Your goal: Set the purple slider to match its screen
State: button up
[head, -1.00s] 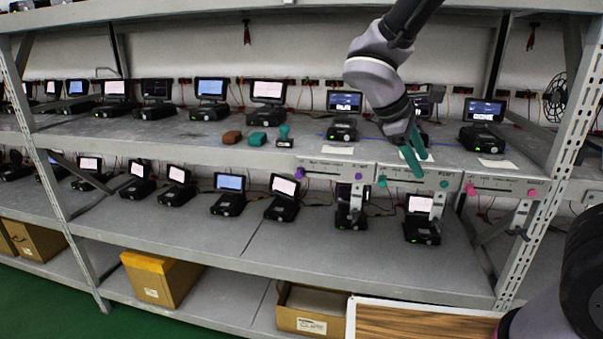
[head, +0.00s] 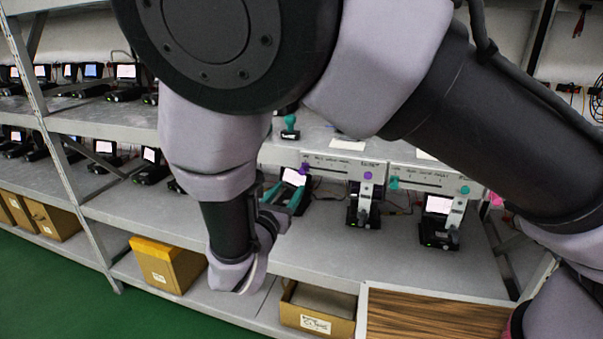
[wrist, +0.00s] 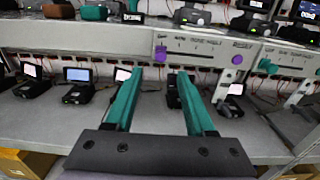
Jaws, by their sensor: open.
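The purple slider panel (head: 335,166) is a pale strip on the upper shelf's front edge. It carries a purple knob at its left end (head: 304,168) and another purple knob near its right end (head: 368,175). The wrist view shows the left knob (wrist: 160,53), the right knob (wrist: 237,59) and a slot with tick marks between them. My gripper (wrist: 160,76) is open and empty, its teal fingers just below and to either side of the left knob in that view, apart from it. The screen above the panel is hidden by my arm in the head view and cut off in the wrist view.
A similar panel with teal knobs (head: 394,182) lies to the right. Devices with lit screens stand on the lower shelf, one (head: 438,206) below the teal panel. A teal stamp-like object (head: 290,127) stands on the upper shelf. Cardboard boxes (head: 165,265) sit lowest.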

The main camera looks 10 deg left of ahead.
aim_at(301, 172)
jog(key=w, duration=0.9)
jog(key=shift+w+d, duration=0.1)
jog(key=shift+d, duration=0.3)
grip_shut()
dwell(0.8)
